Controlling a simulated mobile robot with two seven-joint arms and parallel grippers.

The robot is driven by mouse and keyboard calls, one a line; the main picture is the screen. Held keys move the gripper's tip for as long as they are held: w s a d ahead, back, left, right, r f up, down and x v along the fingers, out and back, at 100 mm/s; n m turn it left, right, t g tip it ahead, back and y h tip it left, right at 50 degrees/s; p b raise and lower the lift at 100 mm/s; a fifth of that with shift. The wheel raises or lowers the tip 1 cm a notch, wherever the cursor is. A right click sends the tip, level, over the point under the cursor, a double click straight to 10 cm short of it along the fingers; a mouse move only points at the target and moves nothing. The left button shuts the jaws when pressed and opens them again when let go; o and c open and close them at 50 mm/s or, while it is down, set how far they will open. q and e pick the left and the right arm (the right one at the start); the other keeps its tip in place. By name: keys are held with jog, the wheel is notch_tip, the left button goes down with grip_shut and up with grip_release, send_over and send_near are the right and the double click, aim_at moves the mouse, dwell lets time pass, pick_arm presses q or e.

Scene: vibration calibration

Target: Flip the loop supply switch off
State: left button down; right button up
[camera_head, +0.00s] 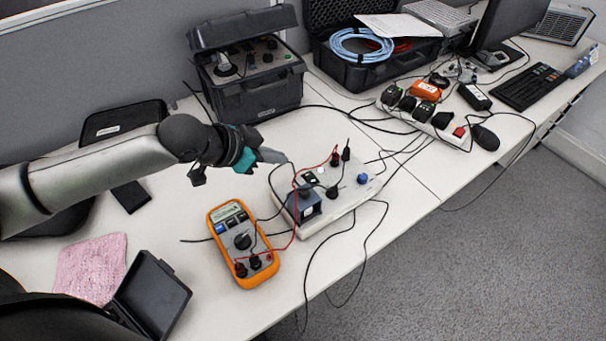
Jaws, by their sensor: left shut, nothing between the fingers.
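A white loop box (341,204) lies on the bench in the middle, with a blue knob, black and red plugs and a dark square block (304,206) on it. Small black-and-white switch-like parts (316,182) sit on its top; which one is the loop supply switch, and its position, are too small to tell. My left gripper (282,158) comes in from the left with its fingers shut and empty, above the back left end of the box. It looks apart from the box. My right gripper is out of view.
An orange multimeter (242,243) lies left of the box, joined by red and black leads. A black case (250,80) stands behind. A power strip (428,119) with several plugs is at the right. Loose cables hang over the front edge. A pink cloth (91,268) lies left.

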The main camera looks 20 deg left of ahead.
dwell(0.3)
pick_arm(q)
jog(key=b, duration=0.3)
send_near(311, 173)
jog(key=w+d, duration=0.2)
jog(key=w, duration=0.1)
jog(key=shift+d+r, duration=0.15)
jog(key=f, duration=0.1)
jog(key=f+b, duration=0.1)
jog(key=f, duration=0.2)
jog(key=shift+w, duration=0.25)
jog(key=shift+f+b, duration=0.15)
jog(key=shift+b, duration=0.15)
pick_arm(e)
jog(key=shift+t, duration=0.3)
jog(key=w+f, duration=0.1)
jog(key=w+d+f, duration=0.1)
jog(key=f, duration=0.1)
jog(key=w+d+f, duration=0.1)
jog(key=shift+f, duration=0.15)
pick_arm(q)
jog(key=shift+f, duration=0.1)
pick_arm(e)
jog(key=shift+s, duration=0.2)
